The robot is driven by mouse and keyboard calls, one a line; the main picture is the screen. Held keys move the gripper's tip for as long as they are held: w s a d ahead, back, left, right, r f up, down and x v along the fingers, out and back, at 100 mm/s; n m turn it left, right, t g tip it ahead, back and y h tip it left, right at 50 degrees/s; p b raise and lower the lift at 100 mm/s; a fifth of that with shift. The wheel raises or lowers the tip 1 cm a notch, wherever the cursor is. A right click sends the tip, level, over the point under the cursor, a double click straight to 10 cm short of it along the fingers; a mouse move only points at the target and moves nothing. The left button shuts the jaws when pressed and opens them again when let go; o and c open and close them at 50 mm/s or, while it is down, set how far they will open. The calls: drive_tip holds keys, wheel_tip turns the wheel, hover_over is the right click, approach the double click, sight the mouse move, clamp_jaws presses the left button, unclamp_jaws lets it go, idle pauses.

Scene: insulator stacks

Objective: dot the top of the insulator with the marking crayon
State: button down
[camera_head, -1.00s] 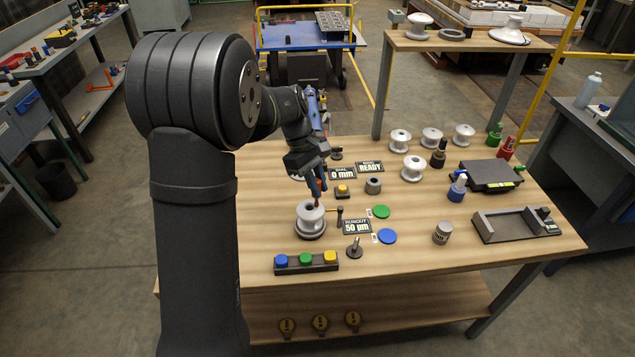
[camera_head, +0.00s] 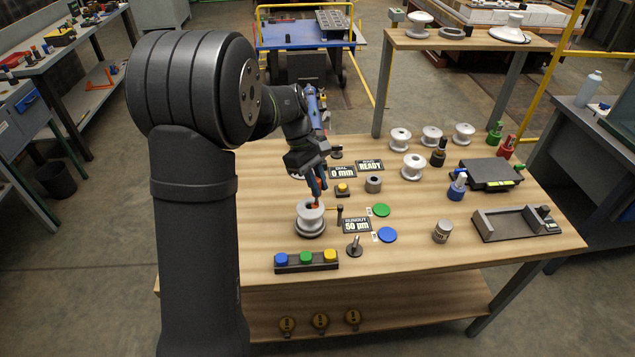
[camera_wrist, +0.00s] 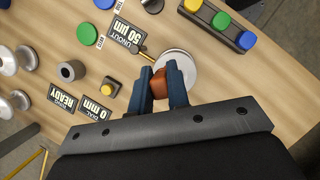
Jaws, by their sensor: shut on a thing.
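The white spool-shaped insulator (camera_head: 310,217) stands upright on a dark round base near the left part of the bench. My gripper (camera_head: 316,193) is directly above it, pointing down. In the wrist view, my gripper (camera_wrist: 167,90) is shut on the orange-red marking crayon (camera_wrist: 160,82). The crayon's lower end (camera_head: 315,205) is at the insulator's top; whether it touches cannot be told. The insulator's pale top (camera_wrist: 180,60) shows partly behind the fingers in the wrist view. No mark can be made out on it.
A gauge post (camera_head: 340,213) and a 50 µm display (camera_head: 357,226) stand just right of the insulator. A box with blue, green and yellow buttons (camera_head: 306,262) lies in front. Several white insulators (camera_head: 413,167) stand further back right.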

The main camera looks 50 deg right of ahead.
drive_tip(key=shift+f, duration=0.1)
drive_tip(key=shift+r, duration=3.55)
drive_tip(key=w+a+f+n, duration=0.1)
drive_tip(key=w+a+f, duration=0.1)
drive_tip(key=w+a, duration=1.1)
drive_tip(key=w+a+f+n, duration=0.1)
drive_tip(key=w+a+f, duration=0.1)
drive_tip(key=w+a, duration=1.05)
drive_tip(key=w+a+f+n+h, duration=0.15)
drive_tip(key=w+a, duration=0.25)
drive_tip(key=a, duration=0.4)
drive_tip(key=w+a+f+m+y, duration=0.1)
drive_tip(key=w+a+f, duration=0.25)
drive_tip(key=a, duration=0.45)
drive_tip(key=s+a+f+m, duration=0.1)
drive_tip(key=s+a+f, duration=0.2)
drive_tip(key=f, duration=0.4)
drive_tip(key=s+a+f+m, duration=0.1)
drive_tip(key=s+a+f, duration=0.2)
drive_tip(key=f, duration=0.5)
drive_tip(key=shift+a, duration=0.6)
